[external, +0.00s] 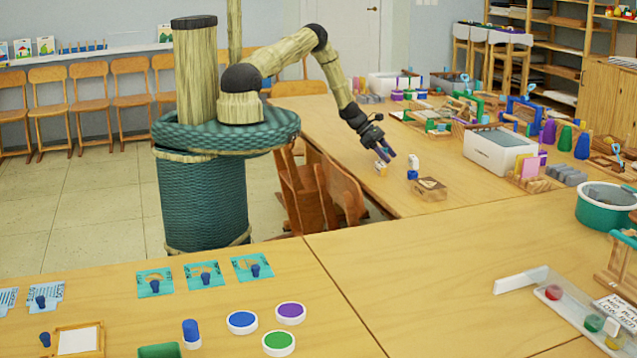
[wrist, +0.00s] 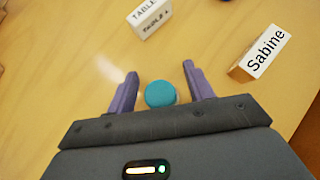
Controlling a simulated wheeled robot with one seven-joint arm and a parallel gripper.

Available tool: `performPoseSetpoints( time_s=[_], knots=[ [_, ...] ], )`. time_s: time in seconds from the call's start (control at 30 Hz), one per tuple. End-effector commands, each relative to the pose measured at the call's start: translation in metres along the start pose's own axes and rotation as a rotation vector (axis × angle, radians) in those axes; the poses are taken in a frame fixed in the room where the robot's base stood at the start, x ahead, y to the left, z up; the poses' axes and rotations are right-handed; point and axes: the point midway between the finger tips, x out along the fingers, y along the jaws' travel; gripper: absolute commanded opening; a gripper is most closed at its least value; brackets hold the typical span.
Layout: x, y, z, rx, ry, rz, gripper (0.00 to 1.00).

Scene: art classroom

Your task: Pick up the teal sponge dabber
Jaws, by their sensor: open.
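The teal sponge dabber shows in the wrist view as a round teal top (wrist: 160,93), seen from above. It lies between the two purple fingers of my gripper (wrist: 160,70), nearer the palm than the fingertips. My gripper is open, with a visible gap between the dabber and each finger. The dabber's lower part is hidden beneath its top. In the external view my gripper (external: 385,153) points down, low over the far wooden table (external: 330,115), near its front edge. I cannot make out the dabber there.
In the wrist view a white block marked "TABLE" (wrist: 150,17) stands ahead of the fingers, and a wooden block labelled "Sabine" (wrist: 262,54) lies to the right.

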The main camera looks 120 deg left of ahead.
Motion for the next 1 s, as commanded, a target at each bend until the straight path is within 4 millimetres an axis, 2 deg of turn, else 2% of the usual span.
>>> performPoseSetpoints(
  time_s=[0.03,0.2,0.27,0.3,0.67,0.83,1.0],
  knots=[
    [0.000,0.000,0.000,0.000,0.000,0.000,0.52],
    [0.000,0.000,0.000,0.000,0.000,0.000,0.19],
    [0.000,0.000,0.000,0.000,0.000,0.000,0.07],
    [0.000,0.000,0.000,0.000,0.000,0.000,0.05],
    [-0.004,0.001,0.005,0.001,0.000,0.001,0.04],
    [-0.018,0.001,0.019,0.002,-0.001,0.002,0.04],
    [-0.040,0.001,0.043,0.005,0.000,0.002,0.04]
  ],
)
